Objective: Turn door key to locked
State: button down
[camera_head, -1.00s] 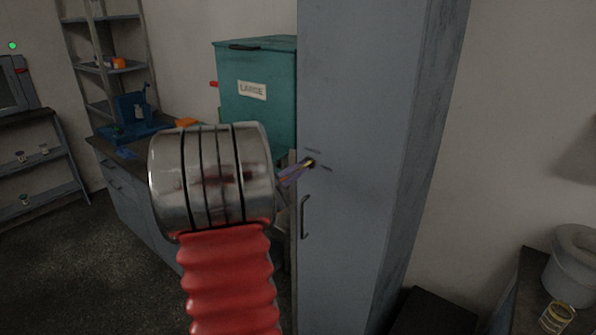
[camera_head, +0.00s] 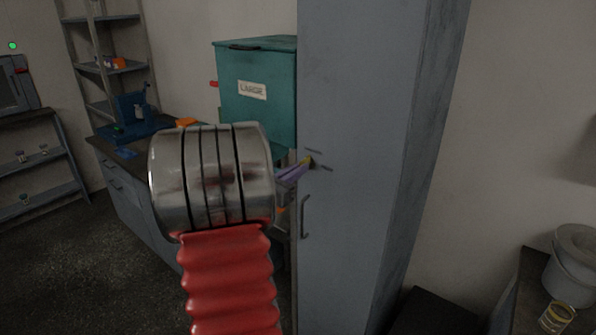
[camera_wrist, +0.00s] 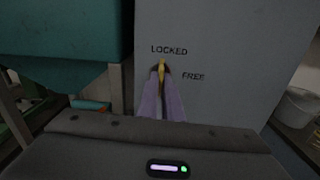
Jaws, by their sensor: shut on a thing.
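The door key (camera_wrist: 162,72) is yellow and sits in the lock of the tall grey cabinet door (camera_head: 350,90). In the wrist view it stands upright, just below the word LOCKED; the word FREE is to its right. My gripper (camera_wrist: 161,88) has two purple fingers that are shut on the key from the front. In the head view the purple fingers (camera_head: 295,171) reach the lock from the left, and only a little yellow of the key (camera_head: 308,160) shows at their tips. The fingers hide part of the key.
A door handle (camera_head: 305,216) is below the lock. A teal box labelled LARGE (camera_head: 255,115) stands left of the cabinet on a bench. A dark box (camera_head: 435,312) is at the cabinet's lower right, and a grey bucket (camera_head: 573,270) stands at the far right.

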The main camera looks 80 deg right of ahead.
jog(key=shift+f+n, duration=0.3)
jog(key=shift+n, duration=0.2)
jog(key=c, duration=1.9)
grip_release()
jog(key=shift+r, duration=0.2)
jog(key=shift+c, duration=0.2)
jog(key=v, duration=1.3)
jog(key=shift+w+a, duration=0.2)
jog(key=shift+a, duration=0.15)
jog(key=shift+f, duration=0.1)
